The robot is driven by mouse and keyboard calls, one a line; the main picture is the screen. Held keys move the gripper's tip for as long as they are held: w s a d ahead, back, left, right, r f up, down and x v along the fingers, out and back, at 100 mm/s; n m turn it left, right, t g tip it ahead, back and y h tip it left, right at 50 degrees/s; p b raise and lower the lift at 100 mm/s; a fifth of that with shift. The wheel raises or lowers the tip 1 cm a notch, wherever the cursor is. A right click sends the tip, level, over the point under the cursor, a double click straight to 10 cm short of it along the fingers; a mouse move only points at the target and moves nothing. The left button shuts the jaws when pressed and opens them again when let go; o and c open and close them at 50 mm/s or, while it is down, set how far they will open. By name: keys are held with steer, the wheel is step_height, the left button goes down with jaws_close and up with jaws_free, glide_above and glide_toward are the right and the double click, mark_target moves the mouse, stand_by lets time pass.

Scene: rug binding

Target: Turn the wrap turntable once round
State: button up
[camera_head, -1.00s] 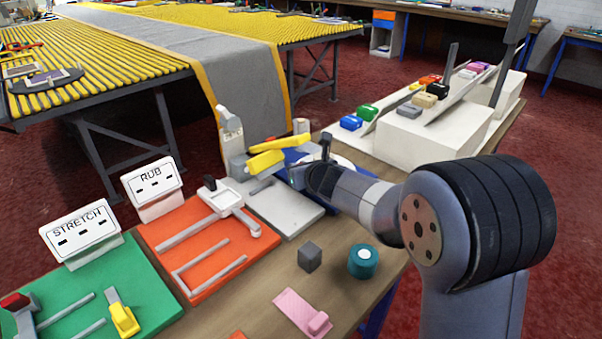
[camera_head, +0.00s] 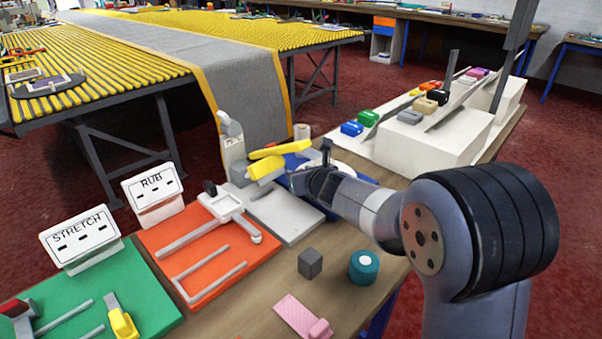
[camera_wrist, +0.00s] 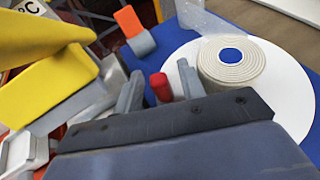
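The wrap turntable is a white disc (camera_wrist: 290,103) on a blue base (camera_wrist: 187,14) in the wrist view. A cream roll (camera_wrist: 240,65) with a blue centre stands upright on the disc. A red peg (camera_wrist: 160,87) rises near the disc's left edge. My gripper (camera_wrist: 159,87) has its two grey fingers apart, one on each side of the peg, with gaps showing. Its dark palm hides the near part of the disc and the peg's foot. In the head view my gripper (camera_head: 300,182) is low over the turntable and hides most of it.
A yellow lever device (camera_head: 265,165) stands close left of my gripper; its yellow parts (camera_wrist: 45,90) fill the wrist view's left. An orange-tipped grey piece (camera_wrist: 133,30) is just beyond the fingers. A grey cube (camera_head: 310,263) and teal roll (camera_head: 363,267) stand on the nearer bench.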

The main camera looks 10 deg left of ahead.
steer(key=v, duration=1)
steer(key=shift+s+d+r, duration=0.1)
steer(key=shift+s+d, duration=0.15)
